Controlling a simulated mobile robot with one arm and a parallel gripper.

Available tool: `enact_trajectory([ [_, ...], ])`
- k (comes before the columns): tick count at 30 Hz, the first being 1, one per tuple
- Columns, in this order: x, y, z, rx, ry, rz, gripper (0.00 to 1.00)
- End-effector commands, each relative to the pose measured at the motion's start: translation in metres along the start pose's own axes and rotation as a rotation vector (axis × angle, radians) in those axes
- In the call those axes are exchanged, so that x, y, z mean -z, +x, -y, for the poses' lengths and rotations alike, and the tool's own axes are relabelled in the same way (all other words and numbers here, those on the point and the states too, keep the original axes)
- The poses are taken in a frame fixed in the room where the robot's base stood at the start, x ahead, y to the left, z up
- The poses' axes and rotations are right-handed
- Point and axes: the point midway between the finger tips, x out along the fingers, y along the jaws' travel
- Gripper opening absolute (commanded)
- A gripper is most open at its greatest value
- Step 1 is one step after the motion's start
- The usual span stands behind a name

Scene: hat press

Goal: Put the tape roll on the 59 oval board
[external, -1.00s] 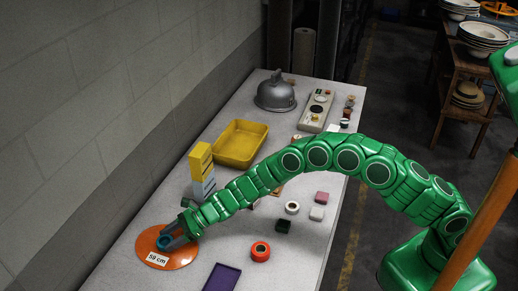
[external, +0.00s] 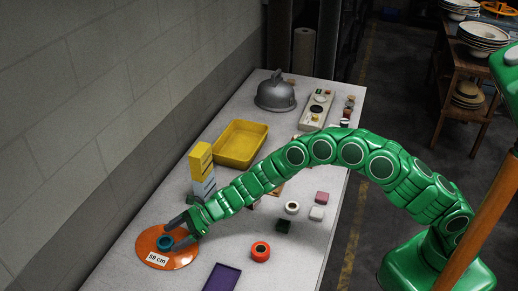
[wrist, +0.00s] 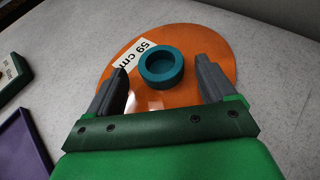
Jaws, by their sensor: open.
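The orange oval board (external: 183,259) with a white "59 cm" label lies at the near left end of the table. It fills the upper middle of the wrist view (wrist: 205,48). A teal tape roll (external: 165,243) lies flat on the board beside the label; it also shows in the wrist view (wrist: 161,68). My gripper (external: 178,232) is open over the board. In the wrist view its grey fingers (wrist: 163,82) stand to either side of the roll, apart from it, with the roll slightly beyond the tips.
A purple tray (external: 222,278) lies right of the board. A yellow and grey block stack (external: 201,170) stands behind my gripper, near a yellow bin (external: 240,144).

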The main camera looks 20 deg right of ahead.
Motion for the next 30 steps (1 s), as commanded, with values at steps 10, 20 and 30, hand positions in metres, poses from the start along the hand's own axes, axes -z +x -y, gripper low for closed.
enact_trajectory([
  [10,-0.002,-0.041,0.0,0.001,0.003,0.004,0.84],
  [20,-0.003,-0.08,0.001,0.001,0.002,0.006,0.84],
  [30,-0.002,-0.101,0.001,0.001,0.0,0.005,0.84],
])
